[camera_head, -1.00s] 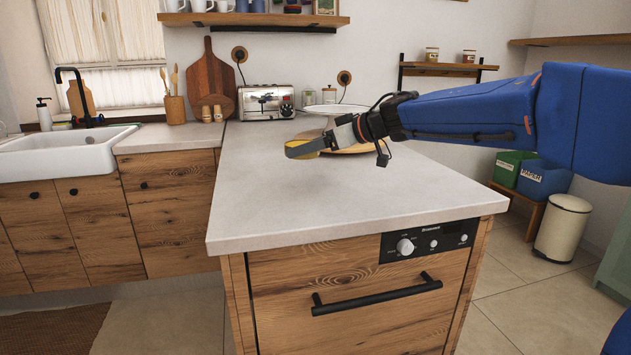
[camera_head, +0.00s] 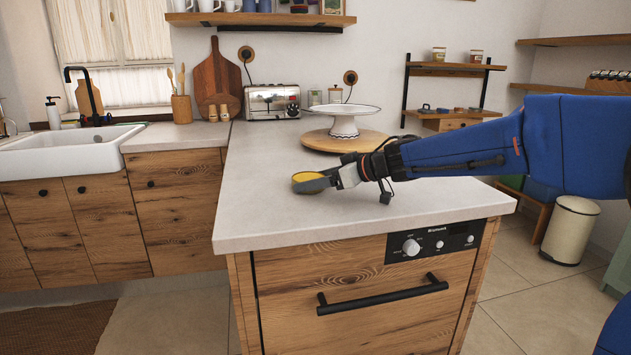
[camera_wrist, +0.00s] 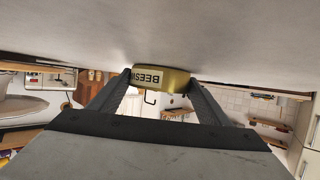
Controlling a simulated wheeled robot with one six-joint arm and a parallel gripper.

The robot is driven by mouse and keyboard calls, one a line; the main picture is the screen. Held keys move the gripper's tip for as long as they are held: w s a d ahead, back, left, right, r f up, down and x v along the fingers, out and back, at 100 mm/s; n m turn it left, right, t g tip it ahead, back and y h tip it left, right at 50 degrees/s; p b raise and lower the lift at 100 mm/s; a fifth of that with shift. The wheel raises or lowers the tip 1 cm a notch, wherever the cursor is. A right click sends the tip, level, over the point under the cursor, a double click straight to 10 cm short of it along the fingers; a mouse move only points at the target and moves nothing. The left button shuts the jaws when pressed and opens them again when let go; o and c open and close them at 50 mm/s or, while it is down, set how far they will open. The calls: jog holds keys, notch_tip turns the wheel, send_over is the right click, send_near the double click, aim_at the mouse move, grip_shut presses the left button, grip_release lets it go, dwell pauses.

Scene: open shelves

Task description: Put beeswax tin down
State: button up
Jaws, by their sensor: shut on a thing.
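The beeswax tin (camera_head: 307,178) is a small round yellow tin, held between the fingers of my gripper (camera_head: 312,182) low over the pale countertop (camera_head: 255,206). In the wrist view the tin (camera_wrist: 162,78) shows a gold side and a label with the letters "BEES". The two fingers of my gripper (camera_wrist: 160,92) press on it from both sides. The tin is at or very near the counter surface; I cannot tell whether it touches.
A white cake stand (camera_head: 343,120) on a round wooden board (camera_head: 340,142) stands behind my gripper. A toaster (camera_head: 272,101) is at the back against the wall. The front and left of the counter are clear. The counter's front edge is near.

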jog(key=shift+f, duration=0.3)
